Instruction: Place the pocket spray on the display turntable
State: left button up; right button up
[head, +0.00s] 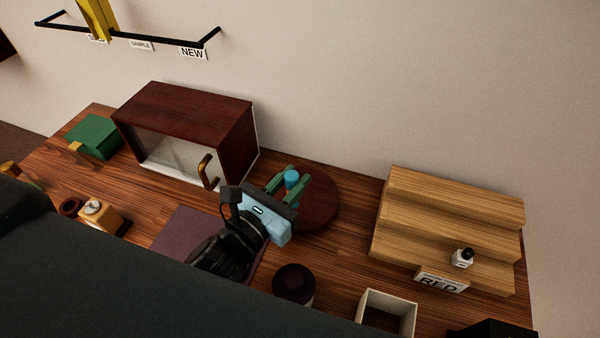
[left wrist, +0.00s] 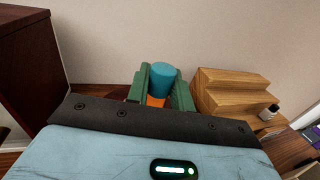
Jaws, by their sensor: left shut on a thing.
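My left gripper (head: 288,184) is shut on the pocket spray (head: 292,177), whose teal-blue top shows between the green fingers. In the left wrist view the spray (left wrist: 163,78) has a blue cap above an orange part, held between the two fingertips (left wrist: 160,88). The display turntable (head: 325,208) is a round dark red-brown disc on the wooden table. The gripper and spray are over its left part in the head view. The spray's bottom is hidden, so I cannot tell whether it touches the disc. My right gripper is not in view.
A dark wooden cabinet (head: 185,112) with a glass front and brass handle stands left of the turntable. A stepped wooden rack (head: 440,215) with a small white bottle (head: 463,258) stands right. A white open box (head: 388,312) and dark round-topped jar (head: 294,284) are in front.

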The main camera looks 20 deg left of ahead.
pick_arm(q)
jog(key=w+f, duration=0.4)
jog(key=w, duration=0.1)
jog(key=shift+w, duration=0.1)
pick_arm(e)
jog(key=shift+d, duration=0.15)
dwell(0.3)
pick_arm(q)
jog(key=shift+f, duration=0.25)
jog(key=o, duration=0.9)
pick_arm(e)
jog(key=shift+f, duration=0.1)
pick_arm(q)
jog(key=shift+o, duration=0.2)
